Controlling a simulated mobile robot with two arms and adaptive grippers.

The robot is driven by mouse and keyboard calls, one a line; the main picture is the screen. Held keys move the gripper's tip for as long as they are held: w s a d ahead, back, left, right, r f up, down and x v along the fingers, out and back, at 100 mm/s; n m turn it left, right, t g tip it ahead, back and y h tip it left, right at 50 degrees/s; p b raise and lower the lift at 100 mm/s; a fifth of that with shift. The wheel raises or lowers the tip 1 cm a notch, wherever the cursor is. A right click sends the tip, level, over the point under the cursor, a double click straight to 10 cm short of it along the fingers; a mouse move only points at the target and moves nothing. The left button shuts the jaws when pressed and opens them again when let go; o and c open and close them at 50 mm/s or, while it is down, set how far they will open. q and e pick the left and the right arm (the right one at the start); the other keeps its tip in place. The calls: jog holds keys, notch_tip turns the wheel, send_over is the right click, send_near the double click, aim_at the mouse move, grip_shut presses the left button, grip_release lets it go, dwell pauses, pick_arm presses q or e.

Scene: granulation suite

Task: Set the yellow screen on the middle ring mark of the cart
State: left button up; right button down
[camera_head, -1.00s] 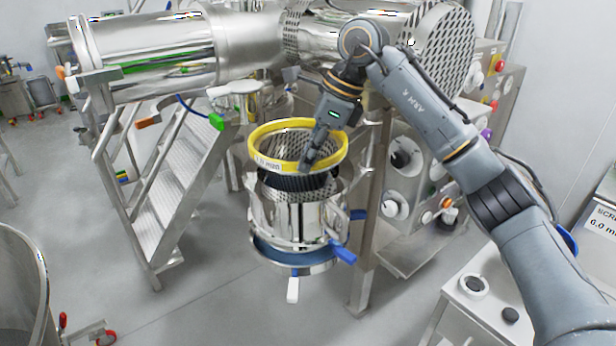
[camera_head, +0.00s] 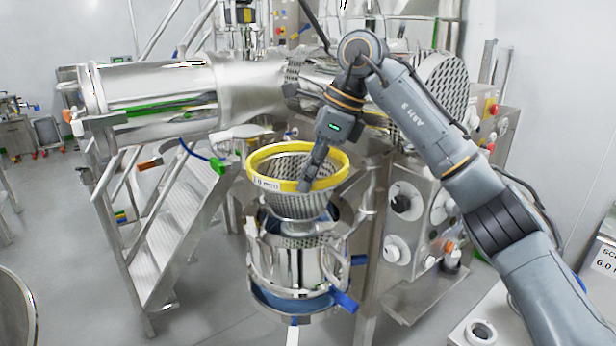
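The yellow screen (camera_head: 268,182) is a perforated metal cone with a yellow rim and a white label on its front. It hangs upright above the steel mill housing (camera_head: 285,262), with its narrow lower end just over the housing's open top. My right gripper (camera_head: 308,184) points down and is shut on the near right part of the yellow rim. My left gripper is out of view. I cannot make out the cart's ring marks in this view.
Blue-handled clamps (camera_head: 343,300) stick out from the housing. Steel stairs (camera_head: 180,225) stand to the left, and a control cabinet (camera_head: 425,225) with ports and knobs stands to the right. A large steel cylinder (camera_head: 155,88) lies across the back. Open floor shows at lower left.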

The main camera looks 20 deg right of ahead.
jog(key=shift+r+p, duration=2.05)
jog(key=shift+r, duration=0.3)
jog(key=shift+f, duration=0.15)
